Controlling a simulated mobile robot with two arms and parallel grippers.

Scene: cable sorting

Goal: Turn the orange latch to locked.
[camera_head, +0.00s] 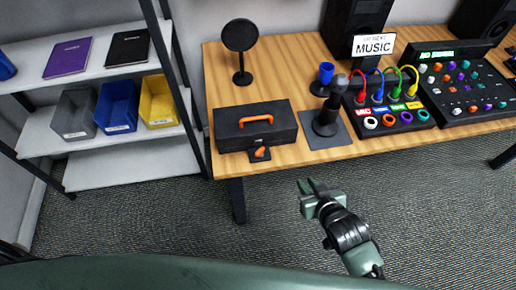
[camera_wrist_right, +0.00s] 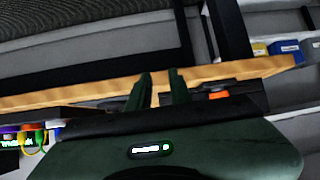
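A black case (camera_head: 228,133) with an orange carry handle (camera_head: 257,119) on its lid sits at the left front of the wooden table. The orange latch (camera_head: 260,153) is on a small dark plate at the case's front, by the table edge. Its lever slants; I cannot tell its lock state. My right gripper (camera_head: 308,184) is open and empty in front of the table, to the right of and nearer than the latch. In the right wrist view its two fingers (camera_wrist_right: 158,90) stand apart, with an orange part (camera_wrist_right: 218,94) beyond, to their right. My left gripper is out of view.
The wooden table (camera_head: 290,85) also holds a round black stand (camera_head: 241,40), a dark joystick-like device (camera_head: 325,120) on a mat, a patch box with coloured cables (camera_head: 390,118) and a mixer (camera_head: 462,82). Shelves with bins (camera_head: 117,104) stand left. Floor before the table is clear.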

